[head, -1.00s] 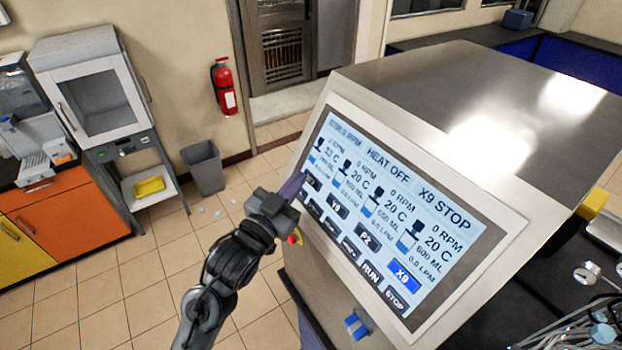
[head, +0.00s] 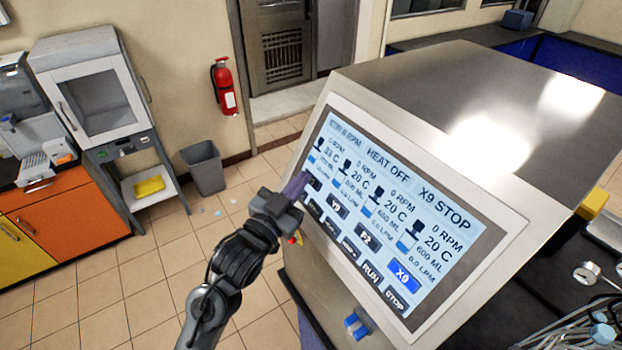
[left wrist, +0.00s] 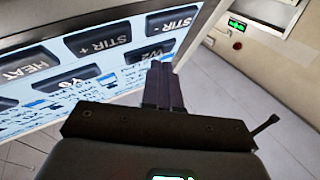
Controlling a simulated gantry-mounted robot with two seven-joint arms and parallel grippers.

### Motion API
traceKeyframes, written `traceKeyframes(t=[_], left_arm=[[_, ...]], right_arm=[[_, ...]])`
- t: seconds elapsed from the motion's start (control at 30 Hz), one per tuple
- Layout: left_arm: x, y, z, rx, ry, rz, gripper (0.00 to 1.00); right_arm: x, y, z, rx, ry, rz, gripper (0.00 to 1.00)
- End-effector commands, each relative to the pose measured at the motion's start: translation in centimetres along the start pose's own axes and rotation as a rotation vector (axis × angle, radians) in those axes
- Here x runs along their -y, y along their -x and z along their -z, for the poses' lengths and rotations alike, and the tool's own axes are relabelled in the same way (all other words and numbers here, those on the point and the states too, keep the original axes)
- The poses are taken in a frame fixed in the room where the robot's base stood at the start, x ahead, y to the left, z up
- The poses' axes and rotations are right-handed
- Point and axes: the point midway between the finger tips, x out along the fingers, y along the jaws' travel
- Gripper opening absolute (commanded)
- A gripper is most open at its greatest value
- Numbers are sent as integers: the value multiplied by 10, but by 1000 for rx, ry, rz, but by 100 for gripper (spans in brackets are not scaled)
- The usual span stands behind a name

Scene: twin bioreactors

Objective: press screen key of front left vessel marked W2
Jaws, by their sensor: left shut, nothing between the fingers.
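The touch screen (head: 440,215) is set in the sloped face of a metal console and shows several vessel columns. The W2 key (left wrist: 148,54) is a dark key whose label reads upside down in the left wrist view. In the head view the W2 key (head: 313,184) is partly hidden by my fingertips. My left gripper (head: 297,184) is shut and empty, its fingertips at the screen's left edge beside W2. In the left wrist view the fingertips (left wrist: 161,70) overlap the key's lower right edge; I cannot tell whether they touch. My right gripper is not in view.
Other vessel keys run down to the right: Y9 (head: 337,206), P2 (head: 366,237) and X9 (head: 405,275), which is bright blue. A lower row includes RUN (head: 371,273) and STOP (head: 395,299). STIR+ (left wrist: 96,39) and STIR- (left wrist: 164,19) lie close to W2. Open floor lies left of the console.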

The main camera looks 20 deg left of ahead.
Motion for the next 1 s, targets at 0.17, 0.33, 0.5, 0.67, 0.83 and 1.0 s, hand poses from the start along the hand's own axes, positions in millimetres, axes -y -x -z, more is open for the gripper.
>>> traceKeyframes(t=[0.17,0.33,0.5,0.67,0.83,1.0], left_arm=[[0,-1,-1,0,0,0,0],[-1,-2,-2,0,1,0,0],[-2,-4,-3,0,1,0,0],[-3,-5,-3,0,1,0,0],[-4,-6,-4,0,1,0,0],[-4,-5,-4,0,0,0,0]], right_arm=[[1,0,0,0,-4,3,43],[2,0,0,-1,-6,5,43],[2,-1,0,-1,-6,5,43],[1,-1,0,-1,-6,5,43],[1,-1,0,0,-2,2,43],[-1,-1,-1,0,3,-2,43]])
